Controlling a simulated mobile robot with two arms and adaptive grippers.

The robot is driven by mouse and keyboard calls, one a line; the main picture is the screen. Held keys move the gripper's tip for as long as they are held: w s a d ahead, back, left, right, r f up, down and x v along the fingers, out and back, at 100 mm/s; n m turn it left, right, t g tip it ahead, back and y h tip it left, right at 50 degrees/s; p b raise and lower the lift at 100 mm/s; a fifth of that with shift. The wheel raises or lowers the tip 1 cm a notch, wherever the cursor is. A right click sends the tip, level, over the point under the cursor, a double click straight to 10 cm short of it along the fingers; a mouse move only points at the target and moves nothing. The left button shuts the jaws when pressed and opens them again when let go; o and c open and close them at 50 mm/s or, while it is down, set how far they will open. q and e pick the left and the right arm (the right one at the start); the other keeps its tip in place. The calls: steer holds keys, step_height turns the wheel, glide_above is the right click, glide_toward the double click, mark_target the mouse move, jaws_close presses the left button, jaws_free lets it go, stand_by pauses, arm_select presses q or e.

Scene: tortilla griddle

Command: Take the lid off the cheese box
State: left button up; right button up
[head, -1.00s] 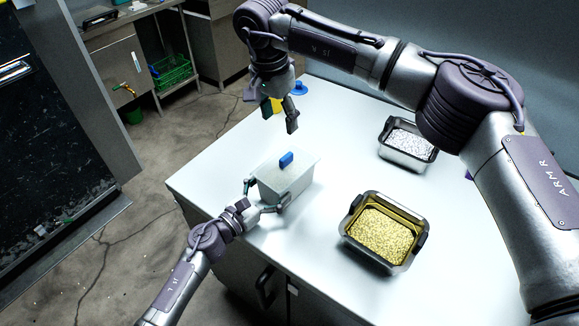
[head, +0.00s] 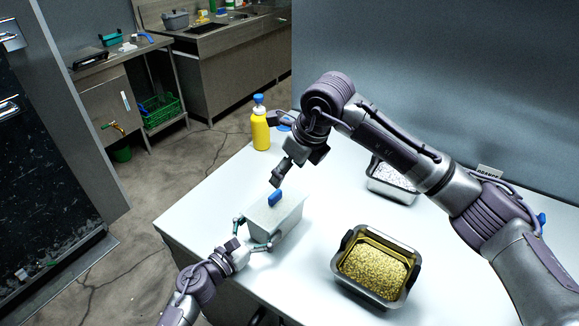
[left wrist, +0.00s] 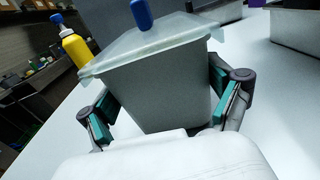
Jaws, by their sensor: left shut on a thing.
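The lidded cheese box (head: 283,228) is a grey box standing on the white table; its contents are hidden. Its pale lid (head: 263,212) is on, with a blue handle (head: 275,198) on top. My left gripper (head: 254,235) holds the box body, one finger on each side below the lid rim. In the left wrist view the box (left wrist: 165,92) sits between the teal finger pads, with the lid (left wrist: 150,50) above them and the blue handle (left wrist: 141,14) at the top edge. My right gripper (head: 281,171) hangs just above the handle, apparently not holding it; its finger opening is unclear.
An open metal box (head: 345,265) of yellow shreds stands to the right, and another with pale contents (head: 392,182) stands behind my right arm. A yellow bottle (head: 260,132) stands at the far left table edge. Table (head: 215,195) left of the box is clear.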

mark_target(275, 193)
steer(key=x, duration=1.1)
steer(key=shift+f, duration=0.15)
steer(key=shift+c, duration=0.3)
steer(key=c, duration=1.3)
steer(key=shift+r, duration=0.25)
steer(key=shift+r, duration=0.9)
steer(key=shift+r, duration=0.1)
